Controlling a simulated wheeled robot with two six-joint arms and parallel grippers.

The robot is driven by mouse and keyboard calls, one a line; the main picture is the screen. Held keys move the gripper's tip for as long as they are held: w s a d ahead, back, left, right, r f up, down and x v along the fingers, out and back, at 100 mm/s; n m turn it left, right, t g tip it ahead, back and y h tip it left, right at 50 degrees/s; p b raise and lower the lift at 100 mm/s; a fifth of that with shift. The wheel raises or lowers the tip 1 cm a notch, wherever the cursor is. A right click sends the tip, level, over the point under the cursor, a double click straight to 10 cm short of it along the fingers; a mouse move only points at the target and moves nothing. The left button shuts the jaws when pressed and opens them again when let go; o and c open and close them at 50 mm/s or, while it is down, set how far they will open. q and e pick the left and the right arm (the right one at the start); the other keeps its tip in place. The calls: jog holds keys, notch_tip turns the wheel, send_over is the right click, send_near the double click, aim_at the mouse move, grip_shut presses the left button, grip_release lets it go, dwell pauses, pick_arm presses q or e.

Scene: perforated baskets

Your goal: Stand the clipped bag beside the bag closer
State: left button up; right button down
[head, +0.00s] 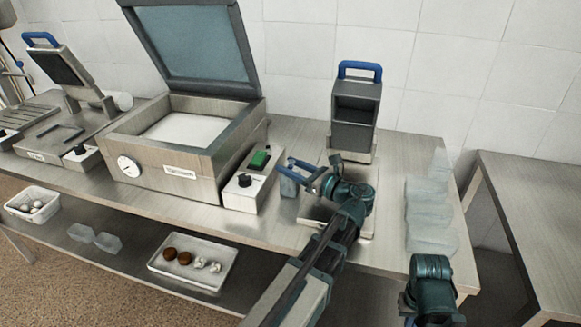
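The device I take for the bag closer (354,123) stands upright near the wall, dark grey with a blue handle on top; a pale plate lies in front of it. My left gripper (303,176) is over the table in front of the closer, pointing left, to the right of the control box. A small grey-blue piece (289,187) shows at its fingertips; I cannot tell whether it is the clipped bag or part of the gripper. Several translucent bags (430,218) lie along the table's right side. Part of my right arm shows at the bottom right; its fingers do not show.
A large machine (165,160) with a raised glass lid and a control box (247,192) stands left of my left gripper. A second sealer (65,125) stands farther left. A tray (194,263) sits on the lower shelf. An empty table (535,205) stands right, across a gap.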

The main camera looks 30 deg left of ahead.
pick_arm(q)
jog(key=shift+d+r, duration=0.1)
jog(key=shift+r, duration=0.1)
jog(key=d, duration=0.4)
jog(key=s+d, duration=0.1)
jog(key=d, duration=0.2)
jog(key=s+d, duration=0.1)
jog(key=d, duration=0.3)
jog(key=shift+d, duration=0.35)
